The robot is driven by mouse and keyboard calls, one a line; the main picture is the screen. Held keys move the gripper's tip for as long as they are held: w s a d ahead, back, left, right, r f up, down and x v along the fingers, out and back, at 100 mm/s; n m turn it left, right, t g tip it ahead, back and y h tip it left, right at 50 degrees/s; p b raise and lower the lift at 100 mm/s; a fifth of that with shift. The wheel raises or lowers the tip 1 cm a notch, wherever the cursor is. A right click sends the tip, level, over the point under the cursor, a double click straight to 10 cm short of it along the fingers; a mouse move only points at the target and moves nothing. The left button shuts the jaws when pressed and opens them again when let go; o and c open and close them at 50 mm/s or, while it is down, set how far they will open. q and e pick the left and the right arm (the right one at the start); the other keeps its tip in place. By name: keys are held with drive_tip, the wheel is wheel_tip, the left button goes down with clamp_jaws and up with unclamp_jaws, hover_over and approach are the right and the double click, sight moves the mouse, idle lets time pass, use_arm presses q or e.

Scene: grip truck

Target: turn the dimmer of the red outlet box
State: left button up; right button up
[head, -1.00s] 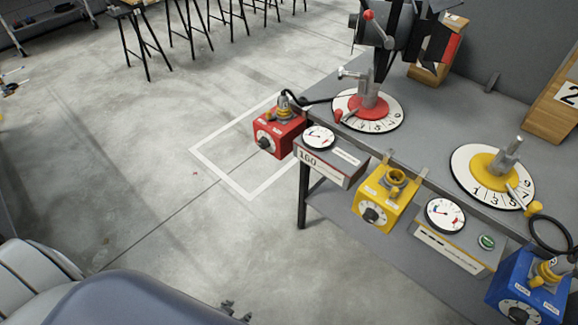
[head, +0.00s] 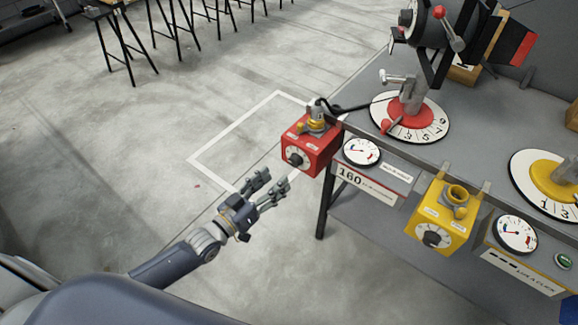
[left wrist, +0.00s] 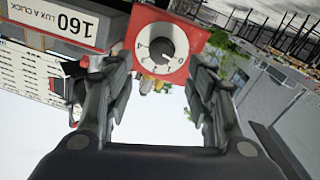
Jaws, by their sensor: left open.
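The red outlet box (head: 311,146) hangs at the near left corner of the table in the head view. Its black dimmer knob (head: 295,158) sits on a white dial on the front face. My left gripper (head: 273,190) is open and empty, below and left of the box, its fingers pointing toward it. In the left wrist view the red box (left wrist: 186,58) appears upside down, with the dimmer knob (left wrist: 161,51) beyond and between the open fingers (left wrist: 160,100). A gap remains between fingers and knob. My right gripper is not in view.
A meter box marked 160 (head: 376,179) is fixed right beside the red box on the table edge. A yellow outlet box (head: 440,218) hangs further right. A table leg (head: 323,208) stands below.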

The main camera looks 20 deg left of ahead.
sight(292, 163)
use_arm(q)
drive_tip(key=x, duration=0.5)
drive_tip(key=shift+w+d, duration=0.1)
drive_tip(key=shift+w, duration=0.25)
drive_tip(key=shift+w+d, duration=0.25)
drive_tip(key=shift+w, duration=0.55)
drive_tip(key=c, duration=1.1)
drive_tip(key=shift+o, duration=0.2)
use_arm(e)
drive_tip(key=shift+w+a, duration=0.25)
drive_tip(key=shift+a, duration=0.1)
